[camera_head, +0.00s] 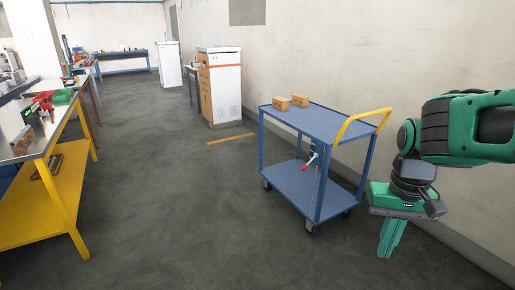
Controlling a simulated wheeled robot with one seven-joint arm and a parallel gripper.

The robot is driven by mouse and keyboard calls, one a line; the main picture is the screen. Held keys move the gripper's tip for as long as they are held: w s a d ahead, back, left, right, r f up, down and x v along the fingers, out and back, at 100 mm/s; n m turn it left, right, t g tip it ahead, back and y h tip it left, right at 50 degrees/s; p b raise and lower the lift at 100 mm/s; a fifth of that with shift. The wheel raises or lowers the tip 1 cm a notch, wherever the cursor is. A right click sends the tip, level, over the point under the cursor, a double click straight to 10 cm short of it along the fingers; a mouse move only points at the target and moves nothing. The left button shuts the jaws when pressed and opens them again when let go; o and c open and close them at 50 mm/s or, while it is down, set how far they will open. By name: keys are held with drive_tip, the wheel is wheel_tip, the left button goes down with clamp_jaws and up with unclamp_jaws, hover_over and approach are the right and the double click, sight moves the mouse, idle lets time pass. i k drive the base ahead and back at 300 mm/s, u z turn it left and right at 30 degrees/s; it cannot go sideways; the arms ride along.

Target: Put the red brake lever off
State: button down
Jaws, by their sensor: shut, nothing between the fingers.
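A small red brake lever (309,162) is on the near upright side of a blue trolley (333,124), between its top deck and its lower shelf. The lever is small in view and its exact setting is hard to tell. My gripper (387,254) hangs on the right side of the view, pointing down. Its green fingers are together and hold nothing. It is to the right of the trolley and apart from it and from the lever.
A yellow-framed workbench (66,186) stands at the left. A white and orange cabinet (222,86) is behind. The floor between is clear.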

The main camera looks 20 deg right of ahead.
sight(304, 168)
drive_tip(key=z, duration=0.4)
drive_tip(key=i, duration=1.4)
drive_tip(key=z, duration=0.4)
